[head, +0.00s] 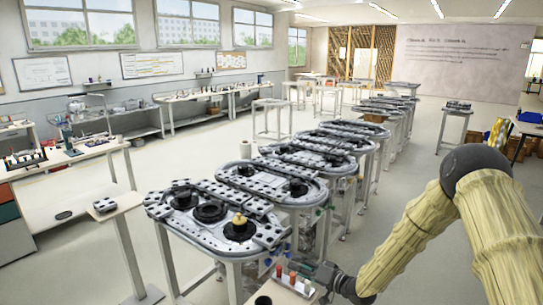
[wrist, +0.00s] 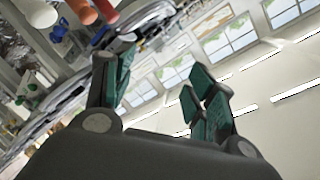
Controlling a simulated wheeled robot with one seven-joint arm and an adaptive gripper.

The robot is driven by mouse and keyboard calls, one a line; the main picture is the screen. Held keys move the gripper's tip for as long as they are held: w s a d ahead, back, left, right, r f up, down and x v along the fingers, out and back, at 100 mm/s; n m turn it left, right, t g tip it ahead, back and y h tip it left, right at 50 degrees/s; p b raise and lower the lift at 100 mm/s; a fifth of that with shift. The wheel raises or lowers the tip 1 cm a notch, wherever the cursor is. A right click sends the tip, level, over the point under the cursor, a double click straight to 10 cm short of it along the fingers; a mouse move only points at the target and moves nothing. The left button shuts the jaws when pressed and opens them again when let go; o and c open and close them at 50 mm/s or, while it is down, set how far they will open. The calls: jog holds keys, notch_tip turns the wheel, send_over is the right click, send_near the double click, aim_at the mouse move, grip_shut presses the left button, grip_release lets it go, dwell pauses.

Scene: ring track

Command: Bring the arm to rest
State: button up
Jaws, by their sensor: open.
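My arm (head: 405,245) comes in from the right of the head view, bent at the elbow and wrapped in a yellowish cover. My gripper (head: 308,267) is low in the head view, close beside a small stand with coloured cylinders. In the wrist view my gripper (wrist: 158,88) has its green-padded fingers spread apart with nothing between them. Past the fingers are windows and ceiling, tilted. An orange-red cylinder (head: 292,279) stands by the gripper. Whether the gripper touches the stand or a cylinder cannot be told.
The nearest ring track (head: 190,238) stands on legs just left of the gripper, with a brass-coloured piece (head: 239,219) on it. More track tables recede behind it. A small side table (head: 118,205) stands at left. Open floor (head: 440,255) lies around my arm at right.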

jog(key=s+d+f+g+h, duration=0.2)
jog(key=s+f+h, duration=0.1)
jog(key=s+f, duration=0.8)
jog(key=s+d+f+g+h, duration=0.1)
jog(key=s+f+g+h, duration=0.15)
jog(key=s+f, duration=0.8)
jog(key=s+d+g+h, duration=0.2)
jog(key=s+d, duration=0.1)
jog(key=s, duration=0.8)
jog(key=s+d+g+h, duration=0.2)
jog(key=s+d, duration=0.1)
jog(key=s, duration=0.9)
jog(key=s+d+g+h, duration=0.2)
jog(key=s+d+g, duration=0.15)
jog(key=s, duration=0.75)
notch_tip(320, 180, down, 24)
jog(key=t+b, duration=0.1)
jog(key=b, duration=2.2)
jog(key=shift+w+n+b, duration=0.35)
jog(key=shift+n, duration=0.05)
